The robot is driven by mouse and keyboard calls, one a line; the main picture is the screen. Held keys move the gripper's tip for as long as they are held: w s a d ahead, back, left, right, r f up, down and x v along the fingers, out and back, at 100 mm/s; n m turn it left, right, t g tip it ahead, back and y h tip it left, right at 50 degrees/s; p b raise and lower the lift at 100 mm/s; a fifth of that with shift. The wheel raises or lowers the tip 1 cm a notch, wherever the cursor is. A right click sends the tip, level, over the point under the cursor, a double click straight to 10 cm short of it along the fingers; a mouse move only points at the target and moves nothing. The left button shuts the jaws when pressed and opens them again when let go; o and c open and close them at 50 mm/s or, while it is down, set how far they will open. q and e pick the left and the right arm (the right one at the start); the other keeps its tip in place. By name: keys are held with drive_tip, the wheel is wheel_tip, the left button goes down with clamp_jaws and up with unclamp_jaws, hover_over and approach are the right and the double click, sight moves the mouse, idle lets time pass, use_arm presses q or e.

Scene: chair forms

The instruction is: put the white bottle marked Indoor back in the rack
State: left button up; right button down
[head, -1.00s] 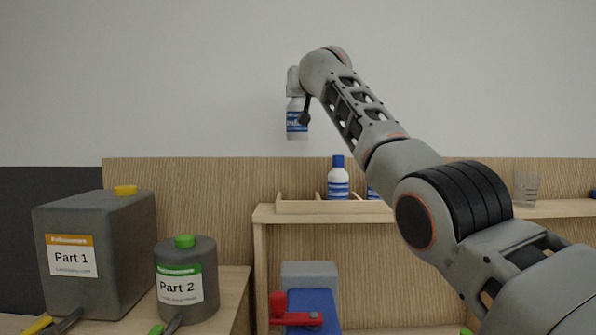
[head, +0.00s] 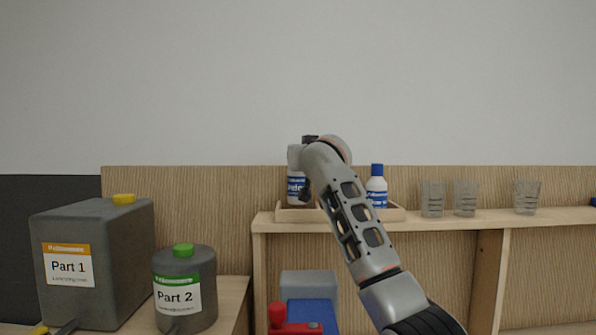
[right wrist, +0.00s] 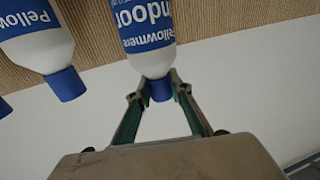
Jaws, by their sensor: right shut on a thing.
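The white bottle marked Indoor (head: 297,187) has a blue label band and hangs upright from my right gripper (right wrist: 161,92), which is shut on its blue cap in the right wrist view. The bottle also fills the top middle there (right wrist: 147,40), with "ndoor" readable. In the head view its lower end is at the left section of the wooden rack (head: 289,215); I cannot tell whether it touches the rack's floor. My right forearm hides the middle of the rack. My left gripper is not in view.
Another white bottle (head: 376,188) stands at the rack's right end. A neighbouring bottle (right wrist: 38,45) is close beside the held one. Several clear cups (head: 465,198) stand on the shelf to the right. Grey Part 1 (head: 95,265) and Part 2 (head: 184,275) containers are lower left.

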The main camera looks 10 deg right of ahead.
sight(298, 177)
drive_tip(key=shift+f, duration=1.9)
drive_tip(key=c, duration=1.8)
unclamp_jaws()
drive_tip(key=shift+f, duration=0.15)
